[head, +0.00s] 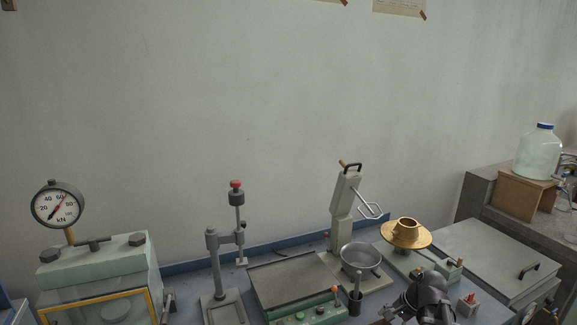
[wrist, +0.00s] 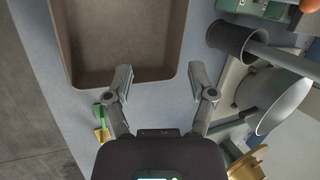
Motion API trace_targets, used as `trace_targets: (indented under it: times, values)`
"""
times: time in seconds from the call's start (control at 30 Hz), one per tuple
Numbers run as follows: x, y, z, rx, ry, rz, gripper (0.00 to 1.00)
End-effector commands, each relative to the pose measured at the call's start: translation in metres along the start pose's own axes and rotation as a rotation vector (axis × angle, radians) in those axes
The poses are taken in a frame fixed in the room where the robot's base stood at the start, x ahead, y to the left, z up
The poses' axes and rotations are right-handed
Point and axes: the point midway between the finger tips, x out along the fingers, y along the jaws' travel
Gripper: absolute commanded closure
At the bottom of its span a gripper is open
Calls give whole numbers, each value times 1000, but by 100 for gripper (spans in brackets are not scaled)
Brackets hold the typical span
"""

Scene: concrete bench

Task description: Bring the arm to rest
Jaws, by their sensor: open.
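In the wrist view my gripper (wrist: 161,80) is open, with its two fingers spread wide and nothing between them. The fingertips are by the near edge of a brown tray (wrist: 128,76), which lies on the blue-grey bench top; I cannot tell the height between them. In the head view a dark part of my arm (head: 428,298) shows at the bottom edge, right of the middle.
A dark cup (wrist: 232,37) with a rod and a metal bowl (wrist: 283,101) are right of the gripper. Small green and yellow pieces (wrist: 101,122) lie left. The head view shows a gauge press (head: 97,268), a mixer (head: 345,205) and a brass-topped device (head: 405,236).

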Motion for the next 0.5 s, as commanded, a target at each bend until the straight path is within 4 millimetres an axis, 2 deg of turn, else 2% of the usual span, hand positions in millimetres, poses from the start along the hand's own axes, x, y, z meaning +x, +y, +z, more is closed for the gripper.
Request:
trace_targets:
  times: [0.03,0.1,0.5]
  values:
    - [0,-3,15,-66,1,31,28]
    - [3,-5,30,-160,4,75,28]
    - [10,-10,110,-691,-4,324,28]
